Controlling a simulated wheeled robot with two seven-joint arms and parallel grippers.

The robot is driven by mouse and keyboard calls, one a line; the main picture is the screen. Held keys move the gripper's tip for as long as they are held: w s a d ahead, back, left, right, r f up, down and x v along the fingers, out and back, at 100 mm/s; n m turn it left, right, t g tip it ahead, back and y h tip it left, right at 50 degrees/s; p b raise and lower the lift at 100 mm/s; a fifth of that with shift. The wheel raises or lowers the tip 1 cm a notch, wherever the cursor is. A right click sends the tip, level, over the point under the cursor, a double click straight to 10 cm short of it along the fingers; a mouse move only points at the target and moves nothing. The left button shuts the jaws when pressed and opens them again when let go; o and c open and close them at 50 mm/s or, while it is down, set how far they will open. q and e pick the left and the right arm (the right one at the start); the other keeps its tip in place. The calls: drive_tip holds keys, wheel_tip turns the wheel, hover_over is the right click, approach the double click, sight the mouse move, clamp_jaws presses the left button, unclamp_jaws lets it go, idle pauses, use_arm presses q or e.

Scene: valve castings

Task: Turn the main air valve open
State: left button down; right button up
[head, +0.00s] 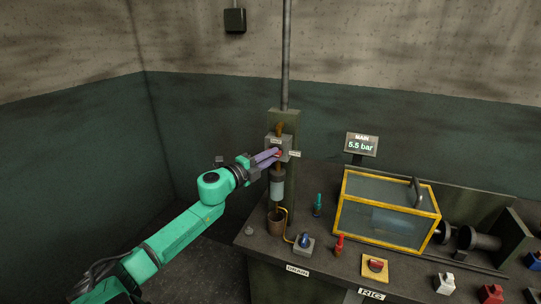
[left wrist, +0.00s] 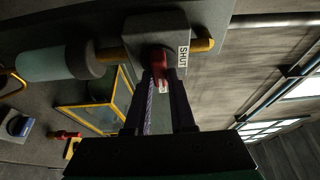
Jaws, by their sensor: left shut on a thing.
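The main air valve is a grey box (head: 284,143) on the pipe line against the post; it also shows in the left wrist view (left wrist: 138,32). Its red handle (left wrist: 160,62) sits on the box face, beside a label reading SHUT (left wrist: 183,57). My left gripper (head: 275,156) reaches in from the left, its fingers shut on the red handle; the fingers also show in the left wrist view (left wrist: 161,85). They hide part of the handle, so I cannot tell its exact angle. A display (head: 361,145) reads MAIN 5.5 bar. My right gripper is not in view.
Below the valve are a filter bowl (head: 277,187), a brown cup (head: 276,222) and a blue DRAIN knob (head: 304,241). A yellow-framed clear guard box (head: 389,208) stands right of them. A red button on a yellow base (head: 375,267) sits at the bench front.

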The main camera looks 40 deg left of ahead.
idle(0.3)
use_arm(q)
drive_tip(key=c, duration=0.8)
unclamp_jaws()
drive_tip(key=shift+o, duration=0.2)
drive_tip(key=shift+s, duration=0.1)
drive_tip(key=shift+s+f, duration=0.15)
drive_tip(key=shift+s, duration=0.1)
drive_tip(key=s+b, duration=0.2)
drive_tip(key=s, duration=1.2)
drive_tip(key=shift+a, duration=0.4)
drive_tip(key=shift+w, duration=0.15)
